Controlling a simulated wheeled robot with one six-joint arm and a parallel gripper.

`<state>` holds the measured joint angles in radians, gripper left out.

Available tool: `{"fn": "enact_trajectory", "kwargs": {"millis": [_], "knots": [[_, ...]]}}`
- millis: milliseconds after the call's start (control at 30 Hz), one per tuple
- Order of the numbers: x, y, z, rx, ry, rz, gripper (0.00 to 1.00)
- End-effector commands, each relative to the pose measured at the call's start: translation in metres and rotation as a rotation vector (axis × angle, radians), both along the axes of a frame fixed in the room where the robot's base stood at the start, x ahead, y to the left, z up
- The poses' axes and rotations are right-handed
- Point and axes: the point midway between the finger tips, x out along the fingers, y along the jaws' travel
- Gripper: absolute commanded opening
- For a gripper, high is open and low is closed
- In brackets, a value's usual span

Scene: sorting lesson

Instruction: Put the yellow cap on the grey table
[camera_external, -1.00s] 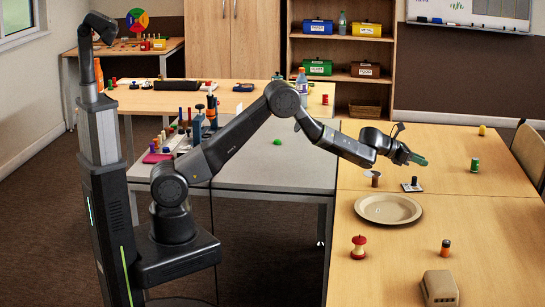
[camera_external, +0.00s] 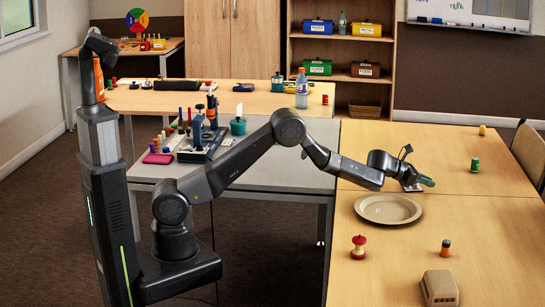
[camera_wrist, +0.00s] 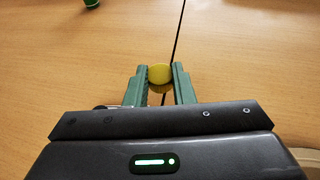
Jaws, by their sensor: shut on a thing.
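In the wrist view, my gripper (camera_wrist: 159,84) is shut on a round yellow cap (camera_wrist: 159,73), held between its green fingertips above the wooden table. In the external view, my gripper (camera_external: 426,181) reaches low over the right wooden table, just behind the beige plate; the cap cannot be made out there. The grey table (camera_external: 305,182) stands left of the wooden table, with my arm passing over it.
A dark tray (camera_external: 204,147) and a teal pot (camera_external: 238,126) are on the grey table's left part.

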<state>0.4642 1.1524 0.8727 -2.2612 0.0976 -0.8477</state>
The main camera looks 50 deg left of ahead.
Motion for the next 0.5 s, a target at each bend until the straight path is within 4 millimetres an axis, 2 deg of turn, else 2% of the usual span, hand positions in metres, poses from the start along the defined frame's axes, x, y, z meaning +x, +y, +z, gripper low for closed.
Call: {"fn": "enact_trajectory", "kwargs": {"millis": [33,133,500], "knots": [[0.0,-0.001,-0.014,0.001,0.002,-0.001,0.0],[0.0,-0.001,-0.025,0.0,0.002,-0.001,0.0],[0.0,0.0,-0.028,0.001,0.001,0.0,0.0]]}}
